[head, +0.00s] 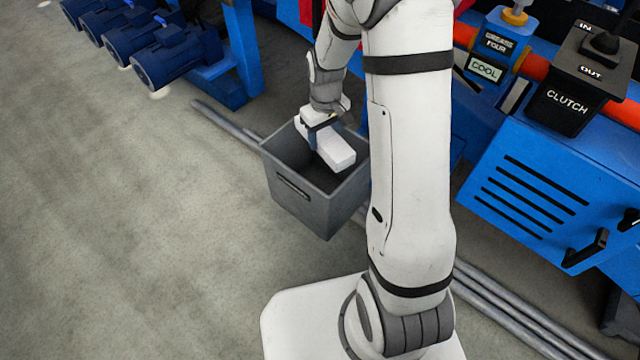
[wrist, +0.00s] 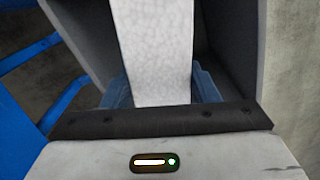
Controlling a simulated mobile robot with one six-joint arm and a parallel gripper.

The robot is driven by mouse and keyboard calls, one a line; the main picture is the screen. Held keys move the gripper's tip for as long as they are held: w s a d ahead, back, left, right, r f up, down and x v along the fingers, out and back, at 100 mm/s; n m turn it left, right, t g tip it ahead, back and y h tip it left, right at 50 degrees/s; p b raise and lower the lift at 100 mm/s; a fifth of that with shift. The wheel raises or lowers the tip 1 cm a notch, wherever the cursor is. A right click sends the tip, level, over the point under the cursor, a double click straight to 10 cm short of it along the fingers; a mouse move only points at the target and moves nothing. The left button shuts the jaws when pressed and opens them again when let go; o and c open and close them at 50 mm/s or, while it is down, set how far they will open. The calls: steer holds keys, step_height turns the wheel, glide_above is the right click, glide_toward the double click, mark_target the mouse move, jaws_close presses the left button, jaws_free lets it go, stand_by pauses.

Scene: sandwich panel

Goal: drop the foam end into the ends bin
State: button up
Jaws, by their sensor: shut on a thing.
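The foam end (head: 335,154) is a white block, held tilted over the mouth of the ends bin. It also fills the middle of the wrist view (wrist: 154,50). My gripper (head: 314,134) is shut on the foam end, and its blue fingers show at either side of the block in the wrist view (wrist: 160,92). The ends bin (head: 300,198) is a grey open box on the floor. Its inner wall shows in the wrist view (wrist: 232,40). My arm hides the bin's right edge, and the block hides part of the bin's inside.
A blue machine (head: 530,190) with a clutch box (head: 570,95) stands to the right. Blue motors (head: 165,60) line the upper left. Grey rails (head: 222,118) run along the floor behind the bin. The floor (head: 130,220) at left is clear.

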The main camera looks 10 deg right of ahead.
steer(key=shift+f, duration=0.45)
steer(key=shift+r, duration=0.1)
steer(key=o, duration=1.1)
steer(key=shift+c, duration=0.2)
step_height(320, 180, up, 8)
steer(key=p, duration=0.3)
